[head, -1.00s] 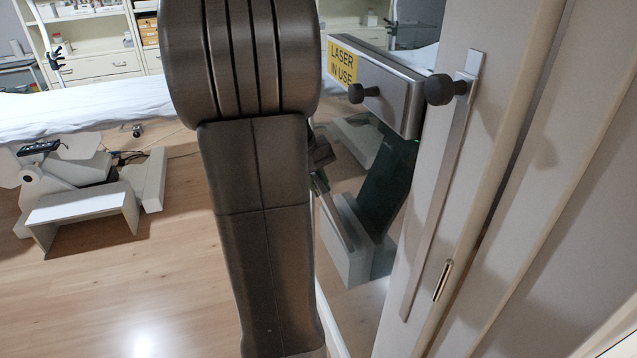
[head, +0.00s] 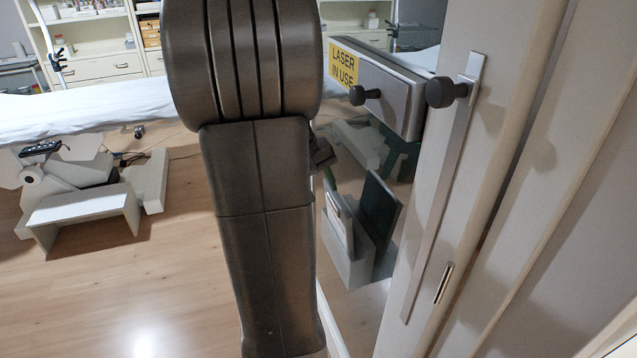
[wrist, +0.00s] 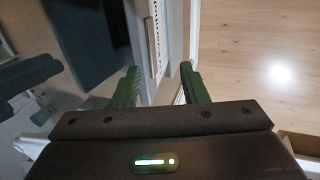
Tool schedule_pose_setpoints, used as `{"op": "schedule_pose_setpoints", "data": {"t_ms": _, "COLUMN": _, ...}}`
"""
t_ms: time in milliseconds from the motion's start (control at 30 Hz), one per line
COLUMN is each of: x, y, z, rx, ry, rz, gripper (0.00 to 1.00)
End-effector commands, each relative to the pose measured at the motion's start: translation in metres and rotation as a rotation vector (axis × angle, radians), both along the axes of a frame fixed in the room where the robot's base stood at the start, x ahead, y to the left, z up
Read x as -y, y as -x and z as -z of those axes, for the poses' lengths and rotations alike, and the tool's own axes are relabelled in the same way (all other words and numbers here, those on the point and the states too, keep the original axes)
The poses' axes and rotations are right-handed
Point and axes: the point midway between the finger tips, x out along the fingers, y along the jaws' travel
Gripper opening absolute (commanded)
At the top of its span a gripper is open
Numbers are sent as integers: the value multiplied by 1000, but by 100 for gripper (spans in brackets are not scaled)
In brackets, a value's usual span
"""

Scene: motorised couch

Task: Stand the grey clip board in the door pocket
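The grey clip board (head: 340,217), with a pale sheet on its outer face, stands slightly tilted in the light grey door pocket (head: 347,262). Its lower end is hidden inside the pocket. A darker board shape beside it looks like its reflection in the glossy door panel. In the wrist view the clip board (wrist: 157,35) shows nearly edge-on beyond the fingers. My gripper (wrist: 162,85) has its green fingers apart, with a clear gap and nothing held between them. In the head view my arm hides most of the gripper.
The door carries a "LASER IN USE" sign box (head: 375,85) with dark knobs above the pocket. The door edge (head: 470,170) stands at the right. A white-covered couch (head: 90,108) and a step stool (head: 85,205) are at the left. The wooden floor (head: 120,290) is clear.

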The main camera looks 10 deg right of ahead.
Motion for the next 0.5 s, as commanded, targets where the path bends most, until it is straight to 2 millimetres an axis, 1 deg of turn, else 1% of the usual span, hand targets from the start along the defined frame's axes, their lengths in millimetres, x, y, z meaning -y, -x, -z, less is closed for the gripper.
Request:
{"op": "schedule_pose_setpoints", "data": {"t_ms": 67, "x": -1, "y": 0, "z": -3, "rx": 2, "ry": 0, "rz": -1, "gripper": 40}}
{"op": "schedule_pose_setpoints", "data": {"t_ms": 167, "x": -5, "y": 0, "z": -13, "rx": 4, "ry": 0, "rz": -1, "gripper": 40}}
{"op": "schedule_pose_setpoints", "data": {"t_ms": 267, "x": -11, "y": 1, "z": -31, "rx": 5, "ry": 0, "rz": -3, "gripper": 40}}
{"op": "schedule_pose_setpoints", "data": {"t_ms": 500, "x": -30, "y": 5, "z": -84, "rx": 6, "ry": -1, "rz": -2, "gripper": 40}}
